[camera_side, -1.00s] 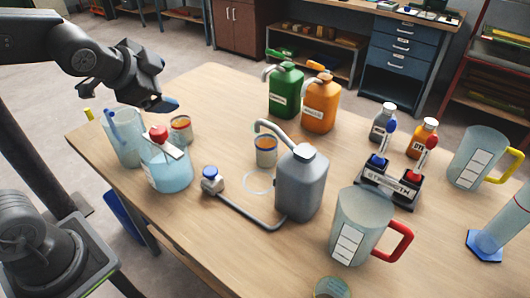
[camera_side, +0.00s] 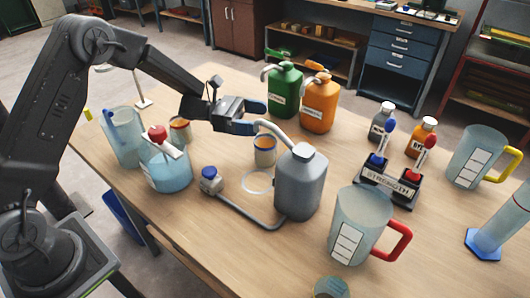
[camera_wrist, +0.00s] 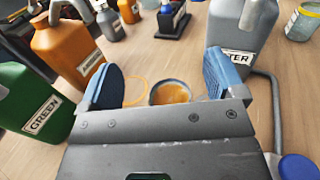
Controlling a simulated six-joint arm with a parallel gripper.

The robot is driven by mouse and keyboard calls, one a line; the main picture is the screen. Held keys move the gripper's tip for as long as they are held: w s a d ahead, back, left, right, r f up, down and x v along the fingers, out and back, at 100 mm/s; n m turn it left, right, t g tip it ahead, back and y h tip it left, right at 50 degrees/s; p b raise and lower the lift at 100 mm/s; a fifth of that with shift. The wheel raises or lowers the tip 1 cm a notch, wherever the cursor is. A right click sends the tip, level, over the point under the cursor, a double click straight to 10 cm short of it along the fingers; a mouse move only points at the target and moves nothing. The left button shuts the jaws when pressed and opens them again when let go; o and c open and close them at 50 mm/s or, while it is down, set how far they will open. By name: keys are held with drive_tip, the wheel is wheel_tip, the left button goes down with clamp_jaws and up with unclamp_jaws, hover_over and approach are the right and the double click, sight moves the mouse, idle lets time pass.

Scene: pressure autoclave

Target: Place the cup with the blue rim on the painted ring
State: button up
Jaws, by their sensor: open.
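A small cup with a blue-grey rim and orange-brown contents (camera_side: 265,150) stands upright on the table, left of the grey can. It also shows in the wrist view (camera_wrist: 170,92), seen between the fingers. My gripper (camera_side: 252,116) is open and empty, above and behind this cup in the side view, apart from it. A pale painted ring (camera_side: 258,183) lies on the table in front of the cup, with nothing on it. The wrist view also shows an orange ring outline (camera_wrist: 133,92) beside the cup, partly hidden by a finger.
The grey can (camera_side: 301,182) with its curved spout stands close right of the cup. Green (camera_side: 284,90) and orange (camera_side: 320,104) cans stand behind. A blue-capped fitting and pipe (camera_side: 211,180) lie front left. Another cup (camera_side: 180,130) stands behind the red-knobbed vessel (camera_side: 166,170).

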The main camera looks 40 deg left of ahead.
sight(265, 141)
wheel_tip(265, 141, down, 6)
drive_tip(key=shift+s+f, duration=0.1)
drive_tip(key=shift+f, duration=0.15)
drive_tip(key=shift+f+x, duration=0.2)
drive_tip(key=shift+x, duration=0.55)
drive_tip(key=shift+f+x, duration=0.15)
drive_tip(key=shift+x, duration=0.6)
drive_tip(key=shift+c, duration=0.2)
drive_tip(key=c, duration=1)
drive_tip(key=shift+r, duration=0.15)
